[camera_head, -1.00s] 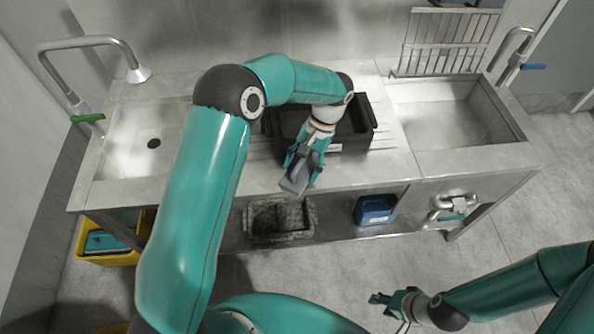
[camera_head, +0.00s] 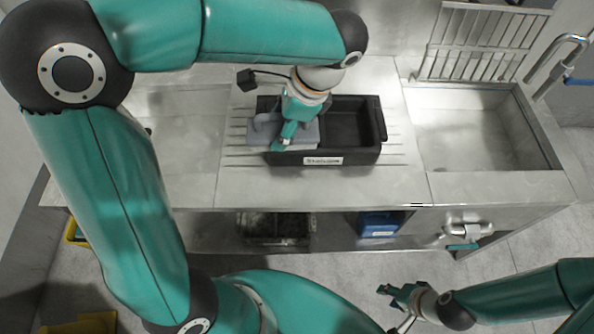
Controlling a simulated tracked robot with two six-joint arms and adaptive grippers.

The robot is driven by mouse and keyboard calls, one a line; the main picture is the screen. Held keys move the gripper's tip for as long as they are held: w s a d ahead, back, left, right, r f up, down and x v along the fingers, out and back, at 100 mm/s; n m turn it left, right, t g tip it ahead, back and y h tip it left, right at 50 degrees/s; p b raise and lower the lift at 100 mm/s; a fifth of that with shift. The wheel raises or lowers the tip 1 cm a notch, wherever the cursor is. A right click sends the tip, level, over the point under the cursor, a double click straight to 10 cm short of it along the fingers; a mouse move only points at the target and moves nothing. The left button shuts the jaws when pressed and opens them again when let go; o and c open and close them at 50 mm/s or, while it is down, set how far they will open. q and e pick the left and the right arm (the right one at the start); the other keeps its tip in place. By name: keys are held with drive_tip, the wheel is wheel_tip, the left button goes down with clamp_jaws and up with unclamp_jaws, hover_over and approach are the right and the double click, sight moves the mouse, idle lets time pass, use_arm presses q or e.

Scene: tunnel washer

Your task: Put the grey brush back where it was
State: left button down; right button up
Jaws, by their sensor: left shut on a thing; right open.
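The grey brush (camera_head: 262,126) is in the jaws of my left gripper (camera_head: 281,141), over the left part of the black tray (camera_head: 381,137). Part of the brush is hidden behind the gripper, and I cannot tell whether it touches the tray floor. My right gripper (camera_head: 396,294) is open and empty, low over the floor in front of the counter.
A sink (camera_head: 465,130) with a rack behind it lies to the right. My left arm covers most of the left side. On the lower shelf are a dark crate (camera_head: 275,228) and a blue container (camera_head: 379,225). Yellow containers (camera_head: 78,232) stand at lower left.

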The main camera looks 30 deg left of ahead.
use_arm(q)
drive_tip(key=shift+a+f, duration=0.15)
wheel_tip(320, 180, down, 19)
drive_tip(key=shift+f, duration=0.15)
idle(0.3)
drive_tip(key=shift+f, duration=0.1)
drive_tip(key=shift+c, duration=2.4)
unclamp_jaws()
drive_tip(key=v, duration=1.2)
drive_tip(key=shift+b, duration=0.4)
